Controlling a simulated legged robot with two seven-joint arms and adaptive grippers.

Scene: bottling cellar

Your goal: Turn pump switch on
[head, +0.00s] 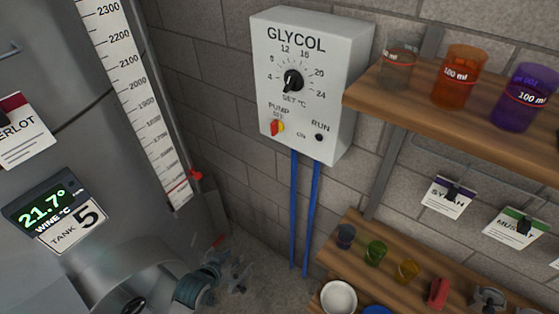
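The grey-white GLYCOL control box (340,70) hangs on the block wall at the upper middle. The RUN lamp (319,137) is dark. My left gripper (243,275) is low in the picture, well below the box and apart from it. It is small and dark, so its finger opening is unclear. My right gripper is out of view.
A black dial (292,81) sits above the switch. Blue pipes (312,210) run down from the box. A steel tank (60,100) stands left with a scale strip (140,90). A wooden shelf (450,120) with beakers juts out right. Space before the switch is clear.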

